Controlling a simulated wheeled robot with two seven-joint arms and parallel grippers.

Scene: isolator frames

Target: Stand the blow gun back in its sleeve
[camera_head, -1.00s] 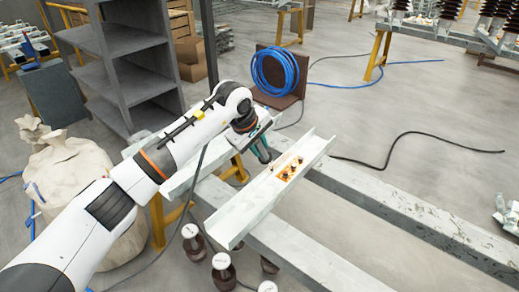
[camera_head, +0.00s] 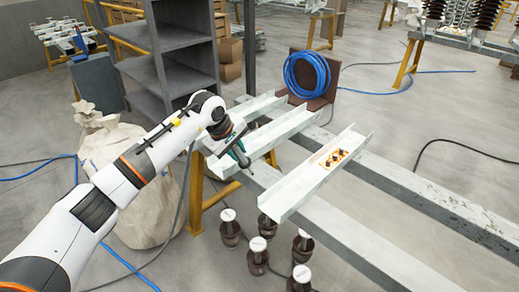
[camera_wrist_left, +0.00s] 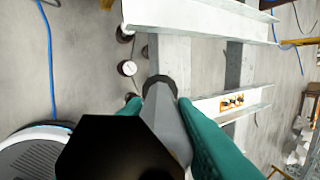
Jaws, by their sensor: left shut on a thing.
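My left gripper (camera_head: 241,157) has teal fingers and is near the middle of the head view, at the near ends of the left pale channels. In the left wrist view its fingers (camera_wrist_left: 157,104) are shut on a grey tapered thing with a dark collar, which I take for the blow gun (camera_wrist_left: 169,125). A black block hides part of it. In the head view the held thing is too small to make out. I cannot pick out the sleeve in either view. My right gripper is in neither view.
A pale channel (camera_head: 290,197) carries an orange plate (camera_head: 334,158) with small dark parts. Brown insulators (camera_head: 257,257) stand on the floor in front. A blue hose coil (camera_head: 307,72) hangs on a brown panel. Grey shelves (camera_head: 183,62) and pale sacks (camera_head: 143,190) stand left.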

